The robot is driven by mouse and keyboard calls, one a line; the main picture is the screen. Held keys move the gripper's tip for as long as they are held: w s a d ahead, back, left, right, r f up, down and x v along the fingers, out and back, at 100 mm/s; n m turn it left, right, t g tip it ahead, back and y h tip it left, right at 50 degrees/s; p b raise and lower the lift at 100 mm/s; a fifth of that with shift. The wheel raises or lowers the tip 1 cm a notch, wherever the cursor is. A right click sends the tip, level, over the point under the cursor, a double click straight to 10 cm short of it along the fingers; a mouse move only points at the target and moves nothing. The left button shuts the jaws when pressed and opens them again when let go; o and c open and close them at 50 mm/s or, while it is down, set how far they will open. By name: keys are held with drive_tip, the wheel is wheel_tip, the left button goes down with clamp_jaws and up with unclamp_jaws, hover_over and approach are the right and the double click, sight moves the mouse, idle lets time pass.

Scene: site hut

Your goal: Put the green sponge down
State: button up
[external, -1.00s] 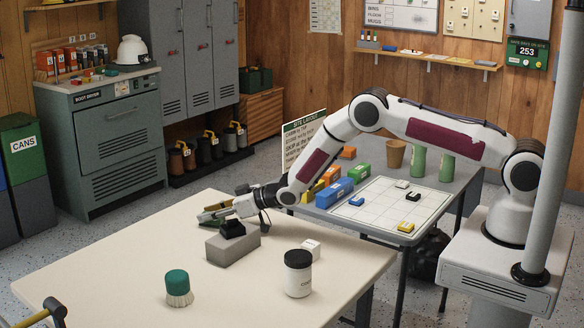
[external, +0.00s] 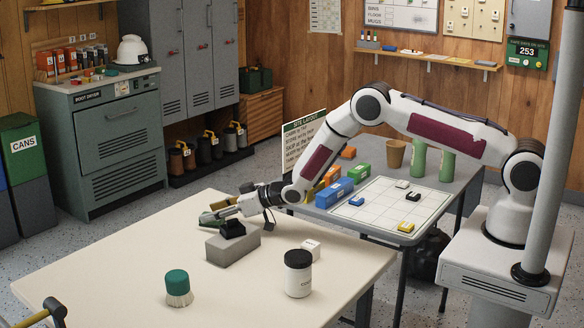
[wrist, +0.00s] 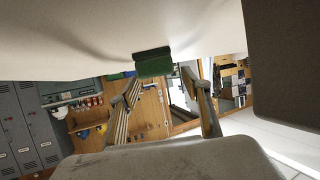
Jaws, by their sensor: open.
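The green sponge (external: 210,218) rests on the cream table (external: 130,262), behind the grey block. It also shows in the wrist view as a dark green block (wrist: 153,62) against the table surface, just beyond my fingertips. My gripper (external: 222,207) is low over the table at the sponge. In the wrist view its two fingers (wrist: 160,82) are spread apart, with nothing held between them. The sponge is partly hidden by the fingers in the external view.
A grey block (external: 233,246) with a black piece (external: 232,229) on top stands close in front of my gripper. A black-lidded jar (external: 298,273), a white cube (external: 311,247) and a green-topped brush (external: 178,288) stand nearer the front. The table's left part is clear.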

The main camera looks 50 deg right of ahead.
drive_tip(key=shift+v, duration=5.3)
drive_tip(key=shift+d+r, duration=0.25)
drive_tip(key=shift+r, duration=0.25)
drive_tip(key=s+d+r+m+g+h, duration=0.1)
drive_tip(key=s+d+r, duration=0.35)
drive_tip(key=r, duration=0.35)
drive_tip(key=s+d+r+m+g+h, duration=0.1)
drive_tip(key=s+d+r+h, duration=0.15)
drive_tip(key=s+r, duration=0.45)
drive_tip(key=s+d+r+g+h, duration=0.1)
drive_tip(key=s+d+r, duration=0.35)
drive_tip(key=r, duration=0.45)
drive_tip(key=s+d+r+m+g, duration=0.1)
drive_tip(key=s+d+g, duration=0.1)
drive_tip(key=s, duration=1.5)
drive_tip(key=s+d+r+m+g, duration=0.1)
drive_tip(key=s+d+r, duration=0.1)
drive_tip(key=s, duration=1.5)
drive_tip(key=shift+r+g, duration=0.25)
drive_tip(key=shift+g, duration=0.15)
